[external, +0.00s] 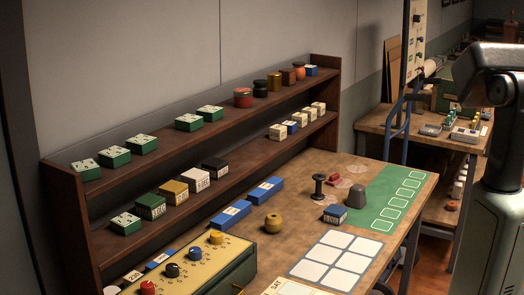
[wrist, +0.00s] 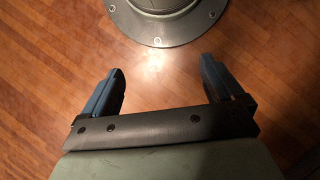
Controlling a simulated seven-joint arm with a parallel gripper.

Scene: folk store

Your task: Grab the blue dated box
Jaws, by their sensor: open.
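Several blue boxes with pale labels show in the external view. One small blue box (external: 335,214) sits on the table near the grey tapered block. Two longer blue boxes, one (external: 266,191) nearer the back and another (external: 230,214) to its left, lie along the shelf's foot. A further blue box (external: 160,260) is partly hidden behind the yellow panel. Small blue boxes also stand on the upper shelf (external: 311,71) and middle shelf (external: 292,127). Labels are too small to read for a date. My gripper (wrist: 163,66) is open and empty above the wooden floor.
A dark shelf unit (external: 190,146) with green, black, white and yellow boxes lines the table's back. A yellow knobbed panel (external: 185,268), black spool (external: 319,187), round wooden piece (external: 273,223), grey block (external: 356,194) and white-square grid (external: 337,259) occupy the table. A second bench (external: 425,136) stands behind.

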